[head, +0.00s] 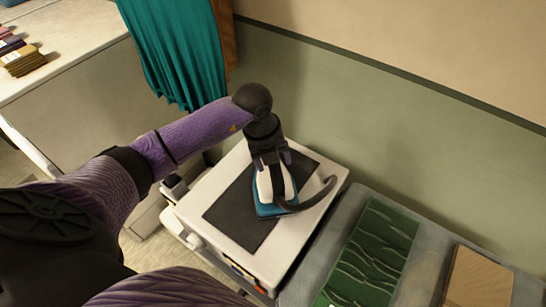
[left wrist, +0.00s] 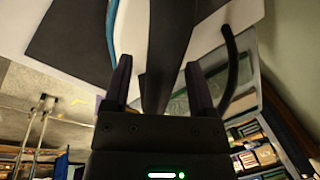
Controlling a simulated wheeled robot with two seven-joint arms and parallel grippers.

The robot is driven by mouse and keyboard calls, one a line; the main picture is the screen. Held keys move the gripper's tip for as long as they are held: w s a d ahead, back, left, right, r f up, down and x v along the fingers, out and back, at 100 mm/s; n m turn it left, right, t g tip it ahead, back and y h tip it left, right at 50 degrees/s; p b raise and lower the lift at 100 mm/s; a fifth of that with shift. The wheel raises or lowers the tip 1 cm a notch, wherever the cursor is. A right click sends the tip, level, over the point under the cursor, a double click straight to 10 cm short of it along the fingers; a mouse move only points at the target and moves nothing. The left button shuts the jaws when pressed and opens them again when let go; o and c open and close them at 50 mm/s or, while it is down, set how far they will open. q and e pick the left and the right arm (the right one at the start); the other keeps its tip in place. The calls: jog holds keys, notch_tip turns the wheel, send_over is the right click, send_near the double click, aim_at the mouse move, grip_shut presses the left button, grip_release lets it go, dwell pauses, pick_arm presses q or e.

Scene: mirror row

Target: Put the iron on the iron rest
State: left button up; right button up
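The iron (head: 272,190) has a blue base, a white body and a dark handle with a curved dark cord. It sits over the dark pad (head: 228,217) on top of a white box-shaped unit (head: 183,213), which looks like the iron rest. My left gripper (head: 271,160) is directly above the iron, pointing down, its fingers on either side of the upper part. In the left wrist view the dark handle (left wrist: 165,70) lies between the two fingers, with a visible gap beside it. The gripper looks open. My right gripper is not in view.
A green patterned cloth (head: 372,250) lies on a grey surface right of the unit, with a brown board (head: 478,280) beyond it. A teal cloth (head: 180,50) hangs at the back left. A green wall (head: 400,130) stands close behind. A pale counter (head: 70,45) is at upper left.

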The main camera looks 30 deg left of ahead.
pick_arm(q)
notch_tip(320, 180, up, 12)
jog(key=s+a+p, duration=0.1)
jog(key=shift+s+a+p, duration=0.25)
jog(key=shift+a+p, duration=0.15)
